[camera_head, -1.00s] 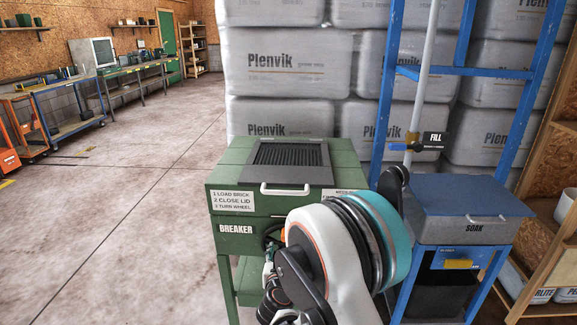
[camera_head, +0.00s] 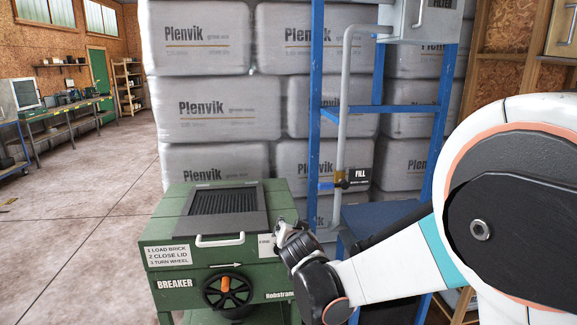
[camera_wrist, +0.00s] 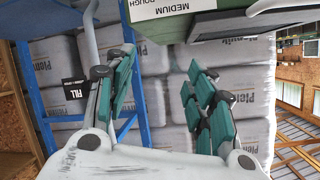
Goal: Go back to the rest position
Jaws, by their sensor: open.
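My gripper (camera_head: 290,236) is at the right front corner of the green breaker (camera_head: 170,262) in the head view, with its fingers mostly hidden there. In the wrist view my gripper (camera_wrist: 163,85) has its two green-padded fingers spread wide, with nothing between them. The breaker's lid (camera_head: 222,210) is down. Its black handwheel (camera_head: 228,292) with an orange knob shows on the front. In the wrist view part of the breaker and its label (camera_wrist: 170,8) lie at the top edge, beyond the fingertips.
A blue frame (camera_head: 318,100) with a grey pipe (camera_head: 343,110) and a FILL sign (camera_head: 360,175) stands right of the breaker. The blue soak lid (camera_head: 370,218) is partly behind my arm. Stacked Plenvik bales (camera_head: 220,108) stand behind. The floor (camera_head: 80,225) at left is clear.

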